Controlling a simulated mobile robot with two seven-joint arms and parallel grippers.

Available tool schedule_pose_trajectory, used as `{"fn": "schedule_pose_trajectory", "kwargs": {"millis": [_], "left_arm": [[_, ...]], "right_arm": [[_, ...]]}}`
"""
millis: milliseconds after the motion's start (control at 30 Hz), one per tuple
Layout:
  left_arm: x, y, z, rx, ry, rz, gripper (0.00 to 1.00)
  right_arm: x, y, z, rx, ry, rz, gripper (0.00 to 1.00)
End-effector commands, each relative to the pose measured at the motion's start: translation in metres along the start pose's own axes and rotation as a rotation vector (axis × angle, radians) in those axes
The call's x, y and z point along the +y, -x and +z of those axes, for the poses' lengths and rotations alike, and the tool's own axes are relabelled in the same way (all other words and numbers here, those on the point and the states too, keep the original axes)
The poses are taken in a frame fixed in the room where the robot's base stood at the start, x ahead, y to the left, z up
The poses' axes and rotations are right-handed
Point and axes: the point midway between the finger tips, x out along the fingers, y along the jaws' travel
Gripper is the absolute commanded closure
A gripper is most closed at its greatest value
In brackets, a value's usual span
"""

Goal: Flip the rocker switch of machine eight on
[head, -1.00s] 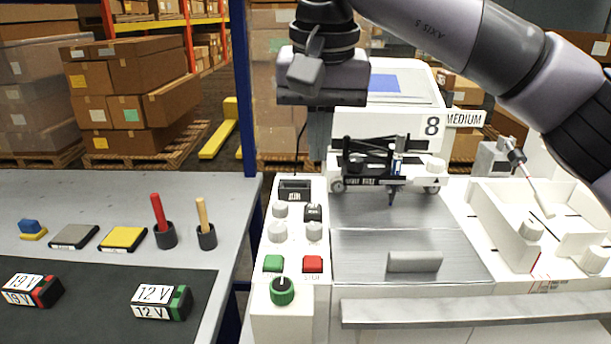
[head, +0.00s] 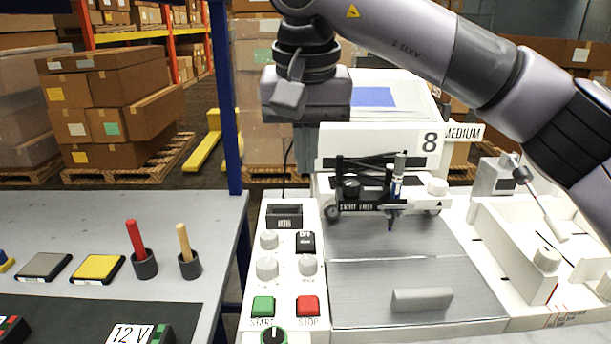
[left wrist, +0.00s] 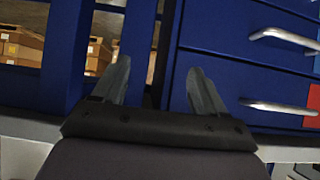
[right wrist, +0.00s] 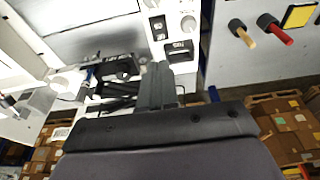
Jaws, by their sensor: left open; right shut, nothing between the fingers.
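Machine eight (head: 375,142) is a white plotter marked with an 8. On its left control panel sits a small black rocker switch (head: 306,242) with a white label that seems to read OFF. The switch also shows near the top of the right wrist view (right wrist: 158,28). My right gripper (head: 307,172) is shut and empty, pointing down behind the panel's far end; its closed fingers show in the right wrist view (right wrist: 160,72), apart from the switch. My left gripper (left wrist: 160,75) is open and empty in the left wrist view, facing blue drawers.
Grey knobs (head: 268,268) surround the switch, with a black display (head: 284,216) behind it and green (head: 263,306) and red (head: 308,306) buttons in front. The pen carriage (head: 385,195) stands right of the panel. A grey table (head: 80,225) lies left across a gap.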

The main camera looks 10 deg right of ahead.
Motion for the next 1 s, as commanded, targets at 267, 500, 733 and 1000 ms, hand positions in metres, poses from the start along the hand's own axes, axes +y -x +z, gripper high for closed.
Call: {"fn": "schedule_pose_trajectory", "kwargs": {"millis": [267,500,733,1000], "left_arm": [[0.001,-0.001,0.003,-0.004,0.002,0.001,0.28],[0.001,-0.001,0.000,-0.001,0.002,0.002,0.28],[0.001,0.000,-0.001,0.001,0.001,0.002,0.28],[0.001,0.000,-0.001,0.002,0.000,0.002,0.28]], "right_arm": [[0.001,-0.061,0.001,-0.005,0.001,0.002,1.00],[0.000,-0.102,0.008,-0.004,0.002,0.001,1.00],[0.000,-0.119,0.015,-0.002,0.001,0.000,1.00],[0.000,-0.121,0.016,-0.001,0.000,0.000,1.00]]}}
